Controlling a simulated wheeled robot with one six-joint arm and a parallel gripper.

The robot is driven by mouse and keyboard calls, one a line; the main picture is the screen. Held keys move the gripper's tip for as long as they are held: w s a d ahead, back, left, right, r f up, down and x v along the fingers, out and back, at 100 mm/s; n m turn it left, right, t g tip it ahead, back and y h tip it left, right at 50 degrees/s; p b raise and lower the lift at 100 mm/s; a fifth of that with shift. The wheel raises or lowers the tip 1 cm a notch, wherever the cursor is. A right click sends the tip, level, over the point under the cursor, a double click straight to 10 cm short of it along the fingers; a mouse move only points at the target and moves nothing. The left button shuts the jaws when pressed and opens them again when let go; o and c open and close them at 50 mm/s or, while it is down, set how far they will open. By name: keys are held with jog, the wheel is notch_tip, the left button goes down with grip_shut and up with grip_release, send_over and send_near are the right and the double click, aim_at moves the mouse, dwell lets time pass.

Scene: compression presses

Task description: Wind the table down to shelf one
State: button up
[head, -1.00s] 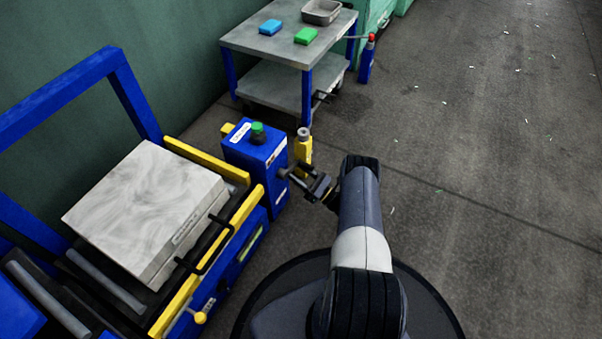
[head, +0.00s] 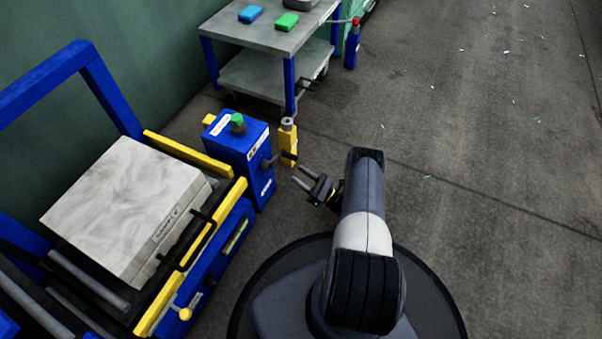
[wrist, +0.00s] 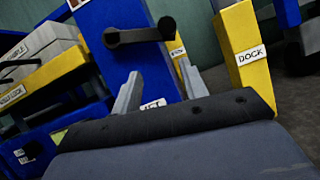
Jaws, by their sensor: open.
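A blue post (head: 243,150) with a green knob on top stands at the end of a roller table (head: 213,237) with yellow rails. A dark crank (head: 282,158) sticks out from the post's side, its arm pointing right; it shows large in the wrist view (wrist: 138,36). A pale grey block (head: 125,205) lies on the table. My gripper (head: 301,177) is open and empty, just below and right of the crank and apart from it. In the wrist view both fingers (wrist: 160,73) point toward the post, below the crank. No shelf mark for the table's height is readable.
A yellow post (head: 288,148), labelled DOCK in the wrist view (wrist: 245,48), stands just behind the crank. A two-tier trolley (head: 262,40) holds a blue and a green block. Open floor (head: 470,170) lies to the right.

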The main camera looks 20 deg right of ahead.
jog(key=shift+c, duration=0.2)
jog(key=shift+s, duration=0.15)
jog(key=shift+c, duration=0.8)
jog(key=s+m+h+p, duration=0.1)
jog(key=s+m, duration=0.1)
jog(key=m, duration=0.1)
jog(key=s+m+h+p, duration=0.1)
jog(key=s+m, duration=0.2)
jog(key=s+m+h+p, duration=0.1)
jog(key=s+m+h, duration=0.1)
jog(key=m, duration=0.2)
jog(key=shift+s+d+p, duration=0.25)
jog(key=shift+p, duration=0.05)
grip_shut()
jog(key=w+a+r+b, duration=0.2)
jog(key=w+r+b, duration=0.1)
jog(key=w, duration=0.7)
jog(key=shift+a+r+m+b, duration=0.15)
jog(key=shift+r+m+b, duration=0.15)
jog(key=shift+m, duration=0.1)
jog(key=shift+w+d+r+n, duration=0.2)
jog(key=shift+w+r+n, duration=0.2)
jog(key=shift+n, duration=0.3)
